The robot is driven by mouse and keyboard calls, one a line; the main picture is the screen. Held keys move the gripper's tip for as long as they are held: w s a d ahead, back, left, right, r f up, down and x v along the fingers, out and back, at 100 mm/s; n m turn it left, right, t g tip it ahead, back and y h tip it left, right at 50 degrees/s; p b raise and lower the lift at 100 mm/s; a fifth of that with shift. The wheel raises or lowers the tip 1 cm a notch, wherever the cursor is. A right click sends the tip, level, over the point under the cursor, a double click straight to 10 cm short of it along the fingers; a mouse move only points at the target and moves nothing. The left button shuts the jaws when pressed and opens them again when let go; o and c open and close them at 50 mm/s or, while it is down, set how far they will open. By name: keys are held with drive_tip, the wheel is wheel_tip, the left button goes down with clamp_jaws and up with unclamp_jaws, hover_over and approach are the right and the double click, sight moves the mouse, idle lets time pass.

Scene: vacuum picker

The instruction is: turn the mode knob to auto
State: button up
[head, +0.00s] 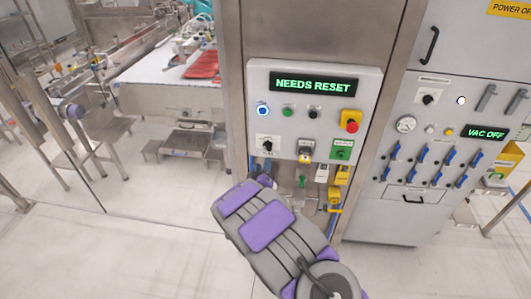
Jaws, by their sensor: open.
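A light grey control panel (347,83) shows "NEEDS RESET" in green on its display. At its lower left is a black knob (267,143) on a white plate, the likely mode knob. Its label is too small to read, and so is its setting. A similar black knob (429,98) sits on the cabinet at right. My gripper (266,178) is at the far end of my purple and grey arm, just below the left knob and apart from it in the picture. It is open, with nothing seen in it. The arm hides most of the jaws.
A red push button on a yellow block (351,121) and a key-like switch (305,151) share the panel. Yellow valves (336,196) hang below it. The right cabinet (423,142) has blue levers and a "VAC OFF" display. A conveyor (166,90) stands at left; floor there is partly clear.

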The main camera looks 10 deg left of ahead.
sight(267, 149)
drive_tip(key=w, duration=0.8)
drive_tip(key=shift+w+d, duration=0.2)
drive_tip(key=shift+w, duration=0.1)
drive_tip(key=shift+c, duration=0.4)
clamp_jaws()
